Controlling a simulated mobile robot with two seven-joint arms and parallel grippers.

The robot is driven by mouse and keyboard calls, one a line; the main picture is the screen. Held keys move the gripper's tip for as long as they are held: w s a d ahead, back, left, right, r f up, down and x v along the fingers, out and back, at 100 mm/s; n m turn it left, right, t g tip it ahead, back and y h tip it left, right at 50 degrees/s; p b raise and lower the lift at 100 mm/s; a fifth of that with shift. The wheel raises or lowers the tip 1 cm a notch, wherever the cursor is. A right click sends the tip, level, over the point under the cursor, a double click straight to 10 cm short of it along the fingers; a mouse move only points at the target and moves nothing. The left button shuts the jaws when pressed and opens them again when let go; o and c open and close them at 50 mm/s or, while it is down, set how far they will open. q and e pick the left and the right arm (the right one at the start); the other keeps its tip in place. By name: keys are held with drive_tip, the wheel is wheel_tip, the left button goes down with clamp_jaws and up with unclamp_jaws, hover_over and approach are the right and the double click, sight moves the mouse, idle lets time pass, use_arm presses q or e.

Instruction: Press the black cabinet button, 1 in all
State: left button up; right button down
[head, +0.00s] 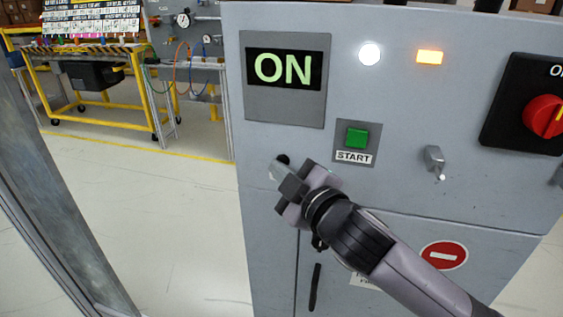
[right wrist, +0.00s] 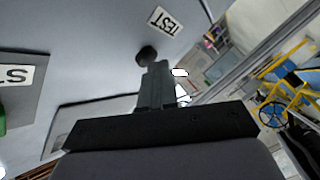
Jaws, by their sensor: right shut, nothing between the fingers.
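The black cabinet button (right wrist: 147,54) is a small round knob on the grey cabinet front, below a TEST label (right wrist: 165,20) in the right wrist view. In the head view the black button (head: 283,159) shows just beyond the tips of my right gripper (head: 277,172). In the right wrist view my right gripper (right wrist: 155,75) is shut, holds nothing, and its tips overlap the lower edge of the button. I cannot tell whether they touch it. My left gripper is not in view.
The cabinet (head: 390,130) also carries a lit ON display (head: 284,69), a green START button (head: 357,138), a red rotary switch (head: 543,116) and a small metal latch (head: 434,160). A yellow cart (head: 95,85) stands far left. The floor between is clear.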

idle(0.4)
drive_tip(key=shift+s+a+p, duration=0.25)
drive_tip(key=shift+s+p, duration=0.05)
drive_tip(key=shift+s, duration=0.45)
drive_tip(key=shift+s+a+p, duration=0.2)
drive_tip(key=shift+s+a, duration=0.05)
drive_tip(key=shift+s, duration=0.55)
drive_tip(key=shift+s+a+p, duration=0.15)
drive_tip(key=shift+s+a, duration=0.1)
drive_tip(key=shift+s, duration=0.55)
drive_tip(key=shift+s+a+p, duration=0.2)
drive_tip(key=shift+s+a, duration=0.05)
drive_tip(key=shift+s, duration=0.55)
